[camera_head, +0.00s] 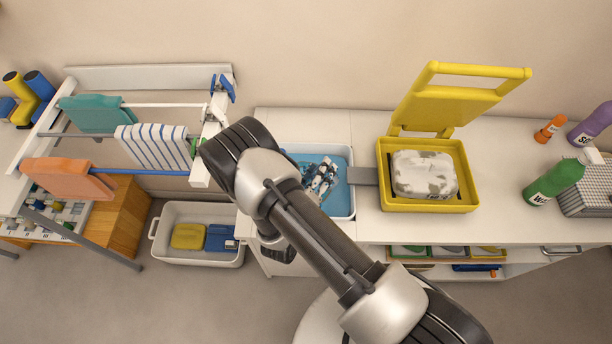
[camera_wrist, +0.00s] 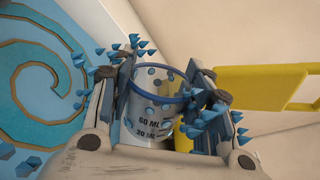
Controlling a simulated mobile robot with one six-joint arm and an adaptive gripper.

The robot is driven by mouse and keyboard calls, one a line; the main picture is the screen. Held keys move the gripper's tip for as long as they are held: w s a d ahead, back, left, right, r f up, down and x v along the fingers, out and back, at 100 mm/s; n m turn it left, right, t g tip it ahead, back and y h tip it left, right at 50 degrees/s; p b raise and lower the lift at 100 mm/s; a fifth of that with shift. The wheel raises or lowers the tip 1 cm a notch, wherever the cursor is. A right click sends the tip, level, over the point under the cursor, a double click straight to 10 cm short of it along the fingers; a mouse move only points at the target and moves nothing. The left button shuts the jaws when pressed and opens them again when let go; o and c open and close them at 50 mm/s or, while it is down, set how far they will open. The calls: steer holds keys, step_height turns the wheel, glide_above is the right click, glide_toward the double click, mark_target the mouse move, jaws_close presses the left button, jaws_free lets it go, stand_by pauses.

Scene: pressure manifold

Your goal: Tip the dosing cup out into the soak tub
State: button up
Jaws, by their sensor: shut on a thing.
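My gripper (camera_wrist: 164,82) is shut on the dosing cup (camera_wrist: 150,112), a clear cup with a blue rim and ML marks. The cup lies between both fingers in the wrist view. Its mouth points to the top of that picture; its true tilt is hard to tell. Small blue pointed bits cluster around the fingers and cup; whether they are loose cannot be told. The soak tub (camera_head: 351,160), white with blue inside, is in the head view. My gripper (camera_head: 320,178) is over it, partly hidden by my arm. The tub's swirled blue inside (camera_wrist: 40,75) fills the wrist view's left.
Right of the tub stands an open yellow box (camera_head: 428,205) with a mottled white block (camera_head: 424,174) in it; its raised lid (camera_head: 440,106) stands behind. A drying rack (camera_head: 150,106) with hung cloths is at left. Bottles (camera_head: 553,183) stand at far right.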

steer(key=m, duration=0.1)
steer(key=d+f+m+b, duration=0.1)
steer(key=shift+s+f+m+b, duration=0.15)
steer(key=shift+s+m+b, duration=0.1)
steer(key=shift+m+b, duration=0.05)
steer(key=d+r+m, duration=0.1)
steer(key=s+d+r+m+t+p, duration=0.1)
steer(key=m, duration=0.1)
steer(key=shift+s+d+r, duration=0.15)
steer(key=shift+s+d, duration=0.1)
steer(key=shift+d, duration=0.05)
steer(key=s+d+r+m+p, duration=0.1)
steer(key=d+r+m+p, duration=0.2)
steer(key=r, duration=0.3)
steer(key=shift+s+r+m+p, duration=0.25)
steer(key=shift+s+m+p, duration=0.15)
steer(key=shift+m+p, duration=0.25)
steer(key=shift+w, duration=0.1)
